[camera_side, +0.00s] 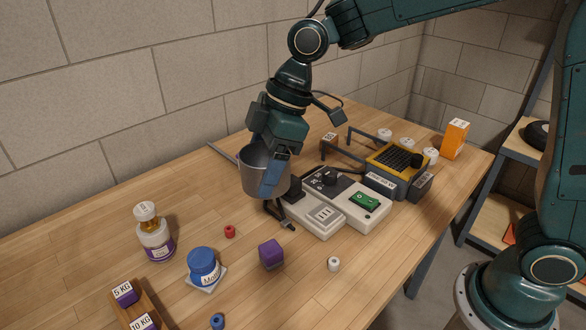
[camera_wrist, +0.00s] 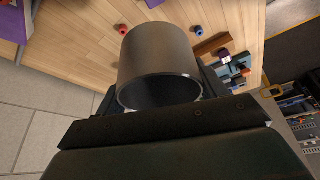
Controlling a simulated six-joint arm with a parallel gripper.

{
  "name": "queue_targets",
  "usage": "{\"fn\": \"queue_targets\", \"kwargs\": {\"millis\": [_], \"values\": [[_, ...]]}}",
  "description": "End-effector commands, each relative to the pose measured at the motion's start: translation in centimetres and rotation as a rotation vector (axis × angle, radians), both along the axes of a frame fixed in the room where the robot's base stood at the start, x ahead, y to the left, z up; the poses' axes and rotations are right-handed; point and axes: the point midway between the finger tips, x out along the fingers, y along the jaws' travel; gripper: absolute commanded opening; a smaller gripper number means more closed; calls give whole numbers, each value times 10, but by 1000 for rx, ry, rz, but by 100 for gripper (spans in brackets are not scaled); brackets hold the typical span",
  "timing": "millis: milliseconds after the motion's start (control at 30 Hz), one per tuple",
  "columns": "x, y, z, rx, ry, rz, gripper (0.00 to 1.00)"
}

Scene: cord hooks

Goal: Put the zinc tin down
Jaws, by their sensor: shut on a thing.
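A grey zinc tin (camera_side: 252,172) hangs in my gripper (camera_side: 272,180), which is shut on its wall. In the side view the tin is tilted slightly and appears to be above the table, left of the grey-white device. In the wrist view the tin (camera_wrist: 160,60) fills the middle, with its dark open mouth facing the camera and the gripper (camera_wrist: 160,110) at its rim. Whether the tin's base touches anything is hidden.
A grey-white device (camera_side: 335,205) with a green part stands close on the right. A purple cube (camera_side: 271,254), red spool (camera_side: 230,231), blue jar (camera_side: 203,266) and bottle (camera_side: 155,235) stand in front and left. Bare wood (camera_side: 185,195) lies left of the tin.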

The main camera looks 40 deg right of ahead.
Motion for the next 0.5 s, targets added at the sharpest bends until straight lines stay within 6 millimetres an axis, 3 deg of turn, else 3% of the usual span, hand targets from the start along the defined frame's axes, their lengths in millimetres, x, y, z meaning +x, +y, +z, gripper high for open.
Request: {"fn": "queue_targets", "kwargs": {"millis": [33, 200, 333, 500], "values": [[-16, 13, 1, 1, -1, 68, 44], [-63, 44, -1, 0, -1, 263, 44], [-89, 58, -1, 0, -1, 365, 44], [-105, 65, -1, 0, -1, 426, 44]]}}
